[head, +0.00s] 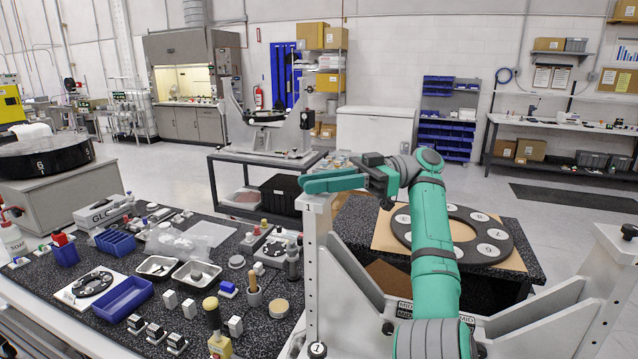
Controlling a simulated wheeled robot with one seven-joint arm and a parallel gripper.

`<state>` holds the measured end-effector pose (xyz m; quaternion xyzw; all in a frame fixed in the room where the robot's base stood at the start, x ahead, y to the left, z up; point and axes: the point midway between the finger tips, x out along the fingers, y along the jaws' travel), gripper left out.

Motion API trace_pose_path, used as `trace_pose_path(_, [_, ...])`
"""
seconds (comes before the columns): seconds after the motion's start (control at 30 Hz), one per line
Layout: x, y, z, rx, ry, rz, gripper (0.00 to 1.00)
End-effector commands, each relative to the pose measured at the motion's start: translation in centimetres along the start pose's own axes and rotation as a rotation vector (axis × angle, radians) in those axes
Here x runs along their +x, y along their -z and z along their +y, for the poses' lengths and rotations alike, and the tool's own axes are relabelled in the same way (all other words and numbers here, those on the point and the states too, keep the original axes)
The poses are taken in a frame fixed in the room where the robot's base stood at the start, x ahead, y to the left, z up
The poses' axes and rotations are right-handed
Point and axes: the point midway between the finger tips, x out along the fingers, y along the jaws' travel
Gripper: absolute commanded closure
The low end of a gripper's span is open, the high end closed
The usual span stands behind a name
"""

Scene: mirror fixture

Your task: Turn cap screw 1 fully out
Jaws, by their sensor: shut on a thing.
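My gripper (318,184) reaches left from my teal arm and is shut at the top of the white fixture post (314,212) marked 1. Cap screw 1 is hidden by the teal fingers at the post top, so I cannot see how far out it is. The post top lies directly below the fingertips; any gap is too small to tell. A black screw knob (629,231) stands on the top of the opposite white post (612,250) at the right.
Between the posts, a dark ring with numbered white discs (487,250) lies on a brown board (515,262).

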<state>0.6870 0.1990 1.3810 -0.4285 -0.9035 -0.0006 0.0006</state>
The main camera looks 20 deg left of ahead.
Motion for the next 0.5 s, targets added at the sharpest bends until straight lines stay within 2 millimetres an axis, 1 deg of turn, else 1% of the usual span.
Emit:
trace_pose_path(0.03, [0.19, -0.31, 0.00, 0.004, 0.007, -0.006, 1.00])
trace_pose_path(0.07, [0.20, -0.31, 0.00, 0.004, 0.007, -0.006, 0.75])
trace_pose_path(0.1, [0.20, -0.29, 0.00, 0.003, 0.007, -0.006, 0.65])
trace_pose_path(0.13, [0.19, -0.27, 0.00, 0.003, 0.006, -0.005, 0.63])
trace_pose_path(0.5, [0.10, 0.23, 0.02, 0.001, 0.002, -0.003, 0.63])
